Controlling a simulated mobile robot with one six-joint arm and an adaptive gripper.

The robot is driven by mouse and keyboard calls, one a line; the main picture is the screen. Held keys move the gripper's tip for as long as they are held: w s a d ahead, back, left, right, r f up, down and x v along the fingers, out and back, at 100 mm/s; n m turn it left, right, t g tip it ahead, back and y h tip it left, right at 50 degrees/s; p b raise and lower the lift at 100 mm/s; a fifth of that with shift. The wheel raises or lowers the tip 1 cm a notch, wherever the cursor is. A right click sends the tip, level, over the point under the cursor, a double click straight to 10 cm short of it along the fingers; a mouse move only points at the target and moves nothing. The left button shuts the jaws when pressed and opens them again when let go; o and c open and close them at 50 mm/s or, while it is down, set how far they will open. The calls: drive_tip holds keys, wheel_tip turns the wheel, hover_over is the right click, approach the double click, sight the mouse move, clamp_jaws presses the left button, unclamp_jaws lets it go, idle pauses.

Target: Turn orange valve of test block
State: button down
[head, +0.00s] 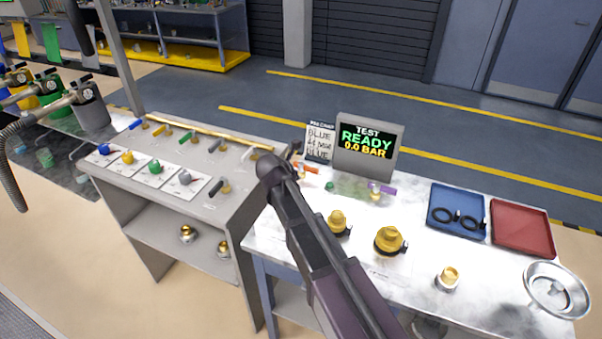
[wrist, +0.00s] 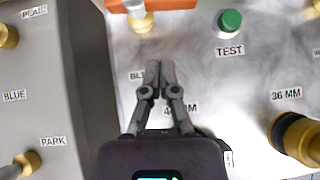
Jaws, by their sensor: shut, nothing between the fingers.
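The orange valve lever (head: 305,169) lies at the left end of the test block on the white bench, just right of my forearm in the head view. In the wrist view the orange lever (wrist: 172,5) runs across the top edge, partly cut off, with a brass fitting (wrist: 141,22) below it. My gripper (wrist: 160,66) is shut and empty, its fingertips pointing at the lever with a gap between them. In the head view my arm hides part of the bench, and the gripper (head: 292,150) is small beside the lever.
A green button (wrist: 230,21) labelled TEST sits right of the lever. A purple lever (head: 382,188) is further right. A display (head: 367,146) reading READY, 0.0 BAR stands behind. Brass fittings (head: 390,240), a blue tray (head: 457,211) and a red tray (head: 522,228) occupy the bench.

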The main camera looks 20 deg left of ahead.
drive_tip(key=p+v, duration=0.5)
drive_tip(key=v, duration=0.3)
drive_tip(key=shift+r, duration=0.1)
